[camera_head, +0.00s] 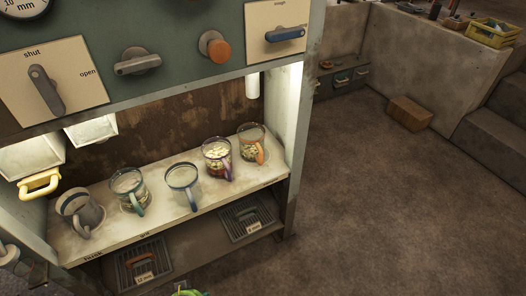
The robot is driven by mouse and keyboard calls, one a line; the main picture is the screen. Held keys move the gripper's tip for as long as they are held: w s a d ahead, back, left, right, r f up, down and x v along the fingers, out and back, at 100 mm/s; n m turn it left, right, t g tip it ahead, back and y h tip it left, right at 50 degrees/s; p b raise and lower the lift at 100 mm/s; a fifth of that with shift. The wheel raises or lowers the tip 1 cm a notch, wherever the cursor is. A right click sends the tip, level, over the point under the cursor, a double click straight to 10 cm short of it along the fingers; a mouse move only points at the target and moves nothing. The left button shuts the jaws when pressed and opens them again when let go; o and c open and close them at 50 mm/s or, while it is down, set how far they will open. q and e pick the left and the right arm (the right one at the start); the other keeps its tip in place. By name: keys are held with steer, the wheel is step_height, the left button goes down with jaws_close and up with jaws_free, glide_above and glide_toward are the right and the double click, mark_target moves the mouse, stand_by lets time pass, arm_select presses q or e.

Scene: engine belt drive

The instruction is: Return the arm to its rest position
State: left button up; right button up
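Neither of my grippers shows clearly in the head view, and no forearm reaches into the middle of the picture. A dark grey rounded part (10,255) shows at the left edge, cut off by the frame; I cannot tell what it is. In front is a green-grey machine panel (190,30) with a lever (46,90) between the labels "shut" and "open", a grey handle (137,62), an orange knob (214,47) and a blue-tipped handle (285,34).
Several handled jugs, one at the shelf's left (80,213), stand along a pale shelf (215,198). Grates (247,217) lie below. A yellow handle (39,184) sticks out at left. Open floor (400,210) lies right, with a brown block (409,113) by a low wall (430,65).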

arm_select(q)
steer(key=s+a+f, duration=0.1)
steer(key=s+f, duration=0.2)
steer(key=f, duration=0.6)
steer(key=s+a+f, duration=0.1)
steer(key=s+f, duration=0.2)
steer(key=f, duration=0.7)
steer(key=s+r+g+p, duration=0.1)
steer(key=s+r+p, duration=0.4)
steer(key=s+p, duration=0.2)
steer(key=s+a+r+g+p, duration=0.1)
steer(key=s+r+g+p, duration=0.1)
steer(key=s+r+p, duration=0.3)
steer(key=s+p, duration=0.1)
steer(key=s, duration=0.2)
steer(key=shift+p, duration=0.35)
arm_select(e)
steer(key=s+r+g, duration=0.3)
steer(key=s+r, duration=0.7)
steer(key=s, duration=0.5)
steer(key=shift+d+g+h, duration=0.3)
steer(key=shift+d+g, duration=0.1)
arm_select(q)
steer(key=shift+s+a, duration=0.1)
